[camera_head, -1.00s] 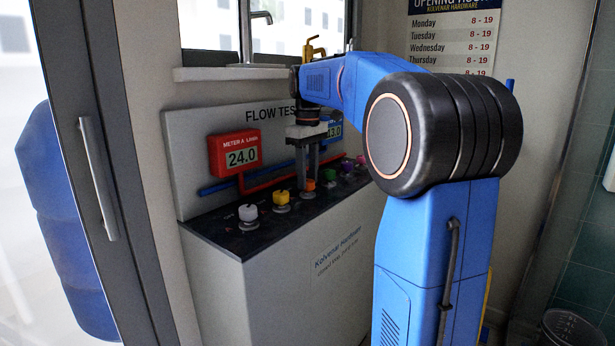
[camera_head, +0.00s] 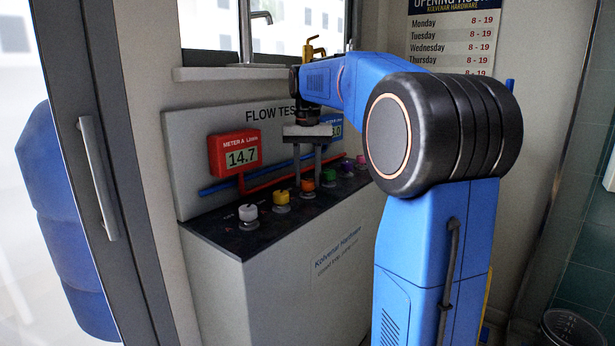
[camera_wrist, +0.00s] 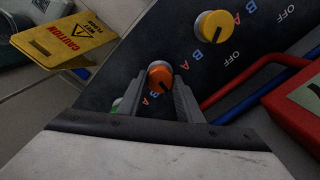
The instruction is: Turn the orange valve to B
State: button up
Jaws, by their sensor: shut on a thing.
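The orange valve (camera_head: 308,186) is a round knob on the dark top of the flow test bench. It sits in a row between the yellow valve (camera_head: 280,198) and a green one (camera_head: 329,175). My gripper (camera_head: 308,182) points down over it, with one finger on each side. In the wrist view the orange valve (camera_wrist: 160,72) shows between the fingertips of my gripper (camera_wrist: 158,82), which is shut on it. Blue and red letters A and B are printed around it. A dark pointer line crosses its top; which letter it meets is too small to tell.
The red Meter A (camera_head: 235,153) reads 14.7. A blue meter (camera_head: 335,128) is partly hidden by my arm. A white knob (camera_head: 248,213) and purple knobs stand in the same row. Red and blue pipes run behind. A yellow caution sign (camera_wrist: 68,40) stands beyond the bench.

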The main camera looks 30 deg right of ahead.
aim_at(308, 181)
jog(key=m, duration=0.5)
jog(key=shift+m, duration=2.5)
jog(key=o, duration=1)
jog(key=shift+o, duration=0.2)
jog(key=shift+r, duration=0.1)
notch_tip(308, 181, up, 17)
jog(key=shift+r, duration=0.15)
jog(key=shift+s, duration=0.1)
